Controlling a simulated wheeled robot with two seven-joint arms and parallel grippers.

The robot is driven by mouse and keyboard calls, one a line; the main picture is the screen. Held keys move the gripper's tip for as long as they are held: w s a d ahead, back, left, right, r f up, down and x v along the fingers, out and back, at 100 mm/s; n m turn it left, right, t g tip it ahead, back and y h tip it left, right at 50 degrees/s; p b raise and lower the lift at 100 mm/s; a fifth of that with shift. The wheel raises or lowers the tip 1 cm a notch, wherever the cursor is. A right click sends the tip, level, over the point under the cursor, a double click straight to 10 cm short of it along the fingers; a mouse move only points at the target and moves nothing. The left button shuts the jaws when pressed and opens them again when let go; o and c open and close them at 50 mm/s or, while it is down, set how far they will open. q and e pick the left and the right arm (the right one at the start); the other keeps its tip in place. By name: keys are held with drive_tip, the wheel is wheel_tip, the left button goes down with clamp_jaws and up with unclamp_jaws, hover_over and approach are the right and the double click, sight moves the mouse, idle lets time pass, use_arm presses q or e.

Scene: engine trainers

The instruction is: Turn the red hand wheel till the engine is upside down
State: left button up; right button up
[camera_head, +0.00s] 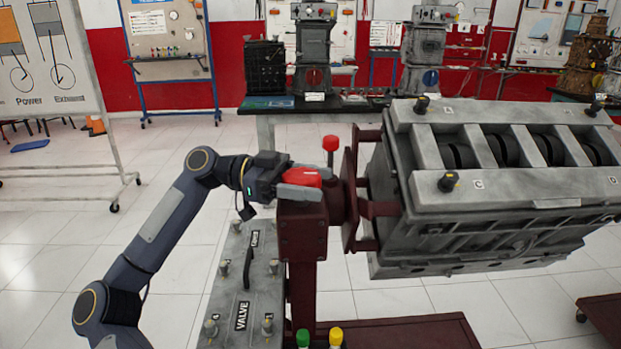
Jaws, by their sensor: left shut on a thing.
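The grey engine (490,215) hangs at the right on a dark red stand (303,240), held by a dark red bracket (352,190). Its upper side shows open bays with dark round parts and black knobs, and it looks slightly tilted. My left gripper (300,184) is at the top of the stand's post, its grey fingers shut on the red hand wheel (306,177). Most of the wheel is hidden by the gripper. A red-knobbed pin (330,144) stands upright just right of the gripper. My right gripper is not in view.
A grey valve cover (245,290) marked "VALVE" lies below my left arm. Green (303,338) and yellow (336,337) capped items show at the bottom. A workbench (330,104) with engine parts stands behind, and a whiteboard (50,70) at left. Tiled floor is open at left.

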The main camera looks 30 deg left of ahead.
use_arm(q)
drive_tip(key=m+g+p, duration=0.1)
drive_tip(key=g, duration=0.1)
drive_tip(key=m+g+p, duration=0.1)
drive_tip(key=m+g, duration=0.2)
drive_tip(key=g, duration=0.1)
drive_tip(key=shift+s+r+g+p, duration=0.2)
drive_tip(key=shift+s+g+p, duration=0.05)
drive_tip(key=shift+g+p, duration=0.15)
drive_tip(key=shift+s+f+m+g+y+p, duration=0.1)
drive_tip(key=shift+m+g+y+p, duration=0.1)
drive_tip(key=shift+m+g+p, duration=0.45)
drive_tip(key=shift+s+f+m+g+y+p, duration=0.1)
drive_tip(key=shift+m+g+y+p, duration=0.1)
drive_tip(key=shift+m+g, duration=0.75)
drive_tip(key=shift+g, duration=0.4)
drive_tip(key=o, duration=1)
drive_tip(key=shift+r, duration=0.1)
